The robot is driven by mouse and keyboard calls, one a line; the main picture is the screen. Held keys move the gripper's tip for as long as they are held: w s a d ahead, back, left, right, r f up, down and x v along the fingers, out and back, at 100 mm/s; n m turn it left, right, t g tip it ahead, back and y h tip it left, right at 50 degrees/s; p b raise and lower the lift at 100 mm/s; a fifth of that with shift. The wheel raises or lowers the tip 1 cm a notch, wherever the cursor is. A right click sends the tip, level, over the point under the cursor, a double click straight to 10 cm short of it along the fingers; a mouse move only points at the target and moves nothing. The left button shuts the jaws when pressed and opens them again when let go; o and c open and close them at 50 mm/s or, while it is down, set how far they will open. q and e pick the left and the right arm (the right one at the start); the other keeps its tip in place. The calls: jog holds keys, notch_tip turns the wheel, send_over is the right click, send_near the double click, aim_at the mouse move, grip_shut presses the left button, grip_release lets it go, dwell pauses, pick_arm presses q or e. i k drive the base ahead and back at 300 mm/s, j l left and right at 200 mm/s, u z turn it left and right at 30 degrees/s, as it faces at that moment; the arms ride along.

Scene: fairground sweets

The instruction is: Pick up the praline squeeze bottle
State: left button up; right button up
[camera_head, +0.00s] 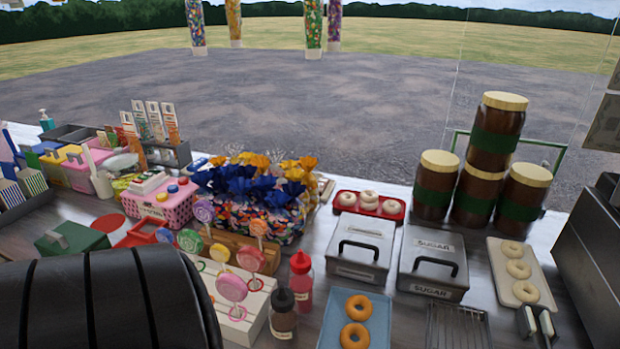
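A brown squeeze bottle with a black cap and a pale label (283,322) stands upright on the counter at the bottom centre, and I take it to be the praline one. Its lower end is close to the picture's bottom edge. A red squeeze bottle (301,287) stands just behind it to the right. The brown bottle's label is too small to read. I see no gripper of mine at either bottle, and neither gripper can be made out in the head view.
A large black ribbed shape (110,300) hides the lower left. A lollipop stand (240,322) is close left of the bottles. A blue doughnut tray (335,325) is to the right. Two metal sugar boxes, stacked brown jars (495,135) and a white doughnut tray (500,270) stand farther right.

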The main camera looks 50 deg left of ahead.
aim_at(285, 327)
jog(key=j+u, duration=0.1)
jog(key=u, duration=0.7)
jog(key=j+u, duration=0.15)
jog(key=u, duration=0.25)
